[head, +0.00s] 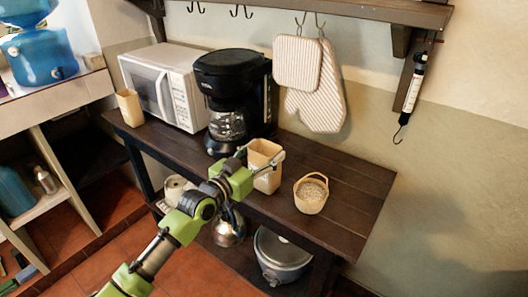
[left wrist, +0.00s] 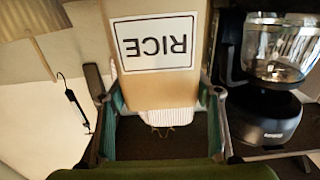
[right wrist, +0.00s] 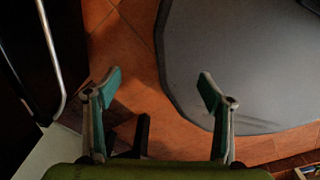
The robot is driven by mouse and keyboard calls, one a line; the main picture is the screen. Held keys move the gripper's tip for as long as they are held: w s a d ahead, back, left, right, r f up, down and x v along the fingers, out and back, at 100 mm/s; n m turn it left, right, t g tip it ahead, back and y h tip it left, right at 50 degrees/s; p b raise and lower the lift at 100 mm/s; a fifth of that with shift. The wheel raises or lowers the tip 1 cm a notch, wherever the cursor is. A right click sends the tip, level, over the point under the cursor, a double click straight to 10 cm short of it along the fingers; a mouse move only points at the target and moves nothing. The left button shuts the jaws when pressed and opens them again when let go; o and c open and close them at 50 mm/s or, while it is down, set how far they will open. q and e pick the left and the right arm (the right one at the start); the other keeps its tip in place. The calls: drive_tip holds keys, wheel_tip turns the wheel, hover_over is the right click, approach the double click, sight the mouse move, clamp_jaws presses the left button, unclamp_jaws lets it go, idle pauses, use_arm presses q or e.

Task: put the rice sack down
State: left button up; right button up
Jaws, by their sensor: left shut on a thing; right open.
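The rice sack (head: 266,153) is a tan, box-like bag with its top showing in the head view, in front of the coffee maker at the front part of the dark wooden table (head: 350,185). My left gripper (head: 260,165) is shut on it, with a finger on each side. In the left wrist view the sack (left wrist: 160,92) shows its white RICE label upside down between the fingers. I cannot tell whether its base touches the table. My right gripper (right wrist: 160,95) is open and empty over the tiled floor, seen only in the right wrist view.
A black coffee maker (head: 232,95) stands behind the sack, with a white microwave (head: 165,85) to its left. A small woven basket (head: 311,195) stands to the right of the sack. A tan container (head: 130,108) is at the far left. The table's right end is clear.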

use_arm(q)
drive_tip(key=o, duration=2)
drive_tip(key=shift+f, duration=0.1)
drive_tip(key=shift+c, duration=0.2)
drive_tip(key=shift+s, duration=0.1)
drive_tip(key=v, duration=1.2)
drive_tip(key=shift+b, duration=0.4)
